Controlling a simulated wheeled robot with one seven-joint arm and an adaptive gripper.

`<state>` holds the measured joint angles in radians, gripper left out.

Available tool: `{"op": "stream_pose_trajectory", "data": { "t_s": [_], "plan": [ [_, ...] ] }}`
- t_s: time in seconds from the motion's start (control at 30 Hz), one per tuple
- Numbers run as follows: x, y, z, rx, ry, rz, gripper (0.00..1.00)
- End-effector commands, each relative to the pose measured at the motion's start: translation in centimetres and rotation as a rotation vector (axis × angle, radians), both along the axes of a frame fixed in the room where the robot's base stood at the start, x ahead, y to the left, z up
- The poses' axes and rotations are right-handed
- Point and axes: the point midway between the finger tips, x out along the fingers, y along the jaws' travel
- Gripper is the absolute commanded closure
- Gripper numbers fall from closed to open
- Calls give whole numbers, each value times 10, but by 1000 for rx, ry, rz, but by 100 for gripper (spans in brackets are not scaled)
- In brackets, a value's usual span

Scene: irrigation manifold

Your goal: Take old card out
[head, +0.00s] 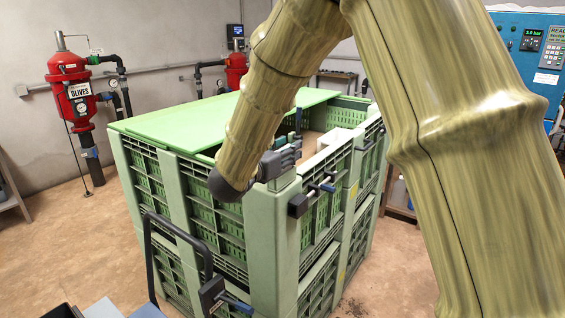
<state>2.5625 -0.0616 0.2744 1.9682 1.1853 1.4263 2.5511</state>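I cannot make out any card in this view. My gripper (294,150), dark grey, is at the end of my bamboo-patterned arm, over the near corner of a green slatted crate stack (272,240). It points right, towards the stack's open part. Its fingers are small and overlap each other here, so I cannot tell whether they are open or hold anything. A white box-like thing (338,138) shows inside the open part, beyond the gripper. My arm hides part of the stack's top and interior.
A green lid (215,118) covers the stack's left part. A dark tubular handle (180,232) stands in front. Red filter tanks (72,90) line the wall; a blue control cabinet (535,75) is at right.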

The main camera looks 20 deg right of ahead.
Motion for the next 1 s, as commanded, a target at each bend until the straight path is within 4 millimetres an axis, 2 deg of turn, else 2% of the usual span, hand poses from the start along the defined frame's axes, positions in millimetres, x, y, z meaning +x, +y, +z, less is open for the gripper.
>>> {"op": "stream_pose_trajectory", "data": {
  "t_s": [0.13,0.17,0.33,0.37,0.77,1.0],
  "plan": [
    [0,0,-1,0,0,0,62],
    [0,0,-1,0,0,0,66],
    [0,0,0,0,0,0,97],
    [0,0,0,0,0,0,100],
    [0,0,2,1,-1,0,100],
    [0,0,18,1,-3,-1,100]
  ]
}}
